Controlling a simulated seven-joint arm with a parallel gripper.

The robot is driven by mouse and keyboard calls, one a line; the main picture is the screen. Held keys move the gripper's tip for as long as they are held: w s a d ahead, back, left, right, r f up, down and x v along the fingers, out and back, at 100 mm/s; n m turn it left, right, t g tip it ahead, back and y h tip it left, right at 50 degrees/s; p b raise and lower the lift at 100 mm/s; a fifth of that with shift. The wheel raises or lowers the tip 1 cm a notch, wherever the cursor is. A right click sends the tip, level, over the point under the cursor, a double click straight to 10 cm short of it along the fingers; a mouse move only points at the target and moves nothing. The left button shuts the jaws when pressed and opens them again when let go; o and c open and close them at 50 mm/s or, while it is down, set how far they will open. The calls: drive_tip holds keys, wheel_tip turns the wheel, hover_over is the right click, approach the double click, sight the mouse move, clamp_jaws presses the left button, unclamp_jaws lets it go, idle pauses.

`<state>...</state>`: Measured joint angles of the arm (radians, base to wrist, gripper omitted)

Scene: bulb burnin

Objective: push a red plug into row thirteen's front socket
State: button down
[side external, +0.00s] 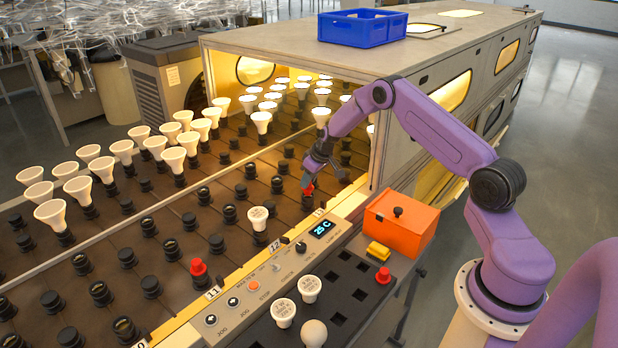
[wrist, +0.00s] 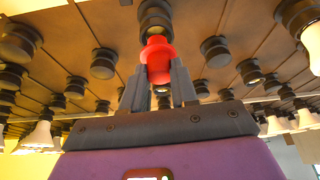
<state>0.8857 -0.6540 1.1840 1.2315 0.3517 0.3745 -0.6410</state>
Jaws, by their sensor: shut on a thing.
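My gripper (side external: 309,183) is shut on a red plug (side external: 308,190), low over the front of the row beside the label 13 (side external: 319,212). A black socket (side external: 307,202) shows right under the plug. In the wrist view, the red plug (wrist: 158,50) sits between the two grey fingers of my gripper (wrist: 158,70). A black socket (wrist: 155,18) lies just beyond the plug, in line with it. The plug partly covers that socket, so I cannot tell whether they touch or whether the plug is inside it.
Another red plug (side external: 198,267) stands in a front socket near label 11 (side external: 213,293). A third red plug (side external: 384,276) sits in the tray by the orange box (side external: 400,223). A white bulb (side external: 258,217) stands near label 12 (side external: 275,245). The oven housing (side external: 385,130) rises close behind my gripper.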

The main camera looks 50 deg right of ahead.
drive_tip(key=shift+f, duration=0.55)
drive_tip(key=shift+f, duration=0.35)
drive_tip(key=shift+f, duration=0.3)
drive_tip(key=c, duration=0.8)
unclamp_jaws()
drive_tip(key=v, duration=1.7)
drive_tip(key=shift+s+r, duration=0.1)
drive_tip(key=shift+r, duration=0.05)
